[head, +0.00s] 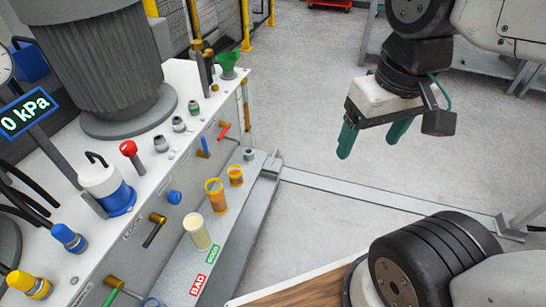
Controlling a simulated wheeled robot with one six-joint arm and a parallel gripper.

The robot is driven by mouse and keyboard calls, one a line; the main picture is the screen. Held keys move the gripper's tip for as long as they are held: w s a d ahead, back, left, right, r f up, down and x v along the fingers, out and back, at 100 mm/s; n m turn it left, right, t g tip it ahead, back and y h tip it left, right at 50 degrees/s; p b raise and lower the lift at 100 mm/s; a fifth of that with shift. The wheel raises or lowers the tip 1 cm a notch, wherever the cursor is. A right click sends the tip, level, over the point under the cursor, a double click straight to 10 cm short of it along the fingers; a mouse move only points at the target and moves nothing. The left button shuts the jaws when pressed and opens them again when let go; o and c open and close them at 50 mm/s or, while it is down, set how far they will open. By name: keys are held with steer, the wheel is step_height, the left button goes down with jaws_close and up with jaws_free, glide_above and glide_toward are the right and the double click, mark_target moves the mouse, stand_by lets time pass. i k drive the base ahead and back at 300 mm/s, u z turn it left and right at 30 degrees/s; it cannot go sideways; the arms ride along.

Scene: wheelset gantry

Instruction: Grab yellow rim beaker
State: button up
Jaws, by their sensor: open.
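Three beakers stand upright in a row on the grey ledge (227,238) along the machine. The nearest beaker (197,232) is pale, with a light yellow rim and cream contents. Behind it stands a larger amber beaker (215,197) with an orange-yellow rim, then a smaller amber beaker (235,176). The rim colours are close, so I cannot tell for sure which is the yellow one. My gripper (372,141), with green fingers, is open and empty at the upper right. It hangs over the floor, well apart from the beakers to their right.
The white machine top holds a large grey motor (98,65), a 0 kPa display (29,112), a red knob (130,149) and a green funnel (228,63). Handles (154,230) stick out above the ledge. BAD (198,285) and GOOD (212,254) labels lie beside the beakers.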

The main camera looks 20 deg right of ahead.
mark_target(234, 172)
steer(key=u, duration=0.85)
steer(key=k, duration=0.7)
steer(key=z, duration=0.85)
steer(key=i, duration=1)
